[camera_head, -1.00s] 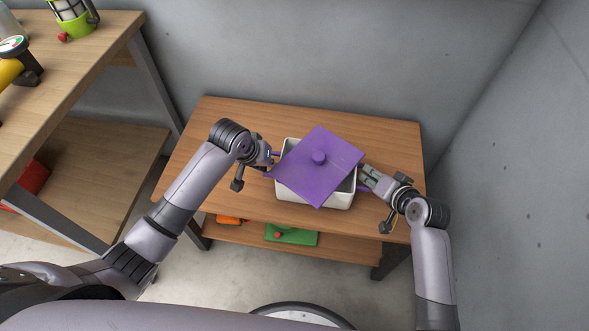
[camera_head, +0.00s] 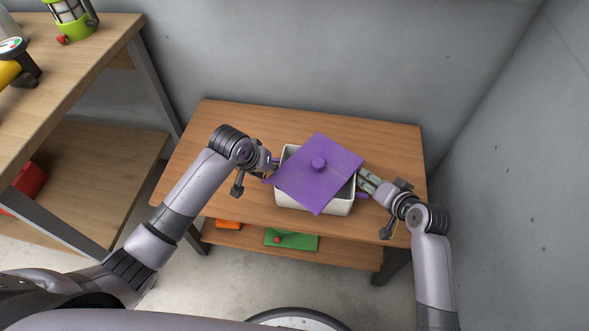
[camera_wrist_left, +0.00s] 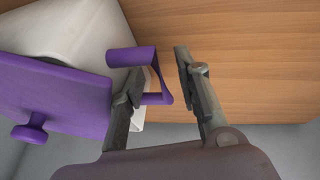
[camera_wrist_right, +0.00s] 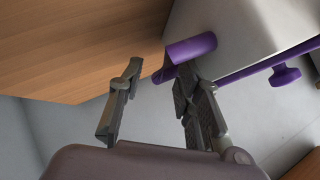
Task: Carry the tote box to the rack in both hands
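The tote box (camera_head: 285,200) is a white box with purple side handles, standing on the wooden rack table. A purple lid (camera_head: 300,188) with a round knob lies askew over its top, leaving some corners open. My left gripper (camera_wrist_left: 160,65) is open at the box's left handle (camera_wrist_left: 132,57); one finger reaches into or beside the handle loop, and I cannot tell which. My right gripper (camera_wrist_right: 156,70) is open at the right handle (camera_wrist_right: 190,47); one finger overlaps the handle, the other is apart from it over the wood.
The wooden table (camera_head: 225,125) has bare room left of and behind the box. Its lower shelf holds a green item (camera_head: 303,242) and an orange one (camera_head: 228,224). A second wooden rack (camera_head: 90,80) stands at left with a lantern (camera_head: 70,18). Grey walls close the back and right.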

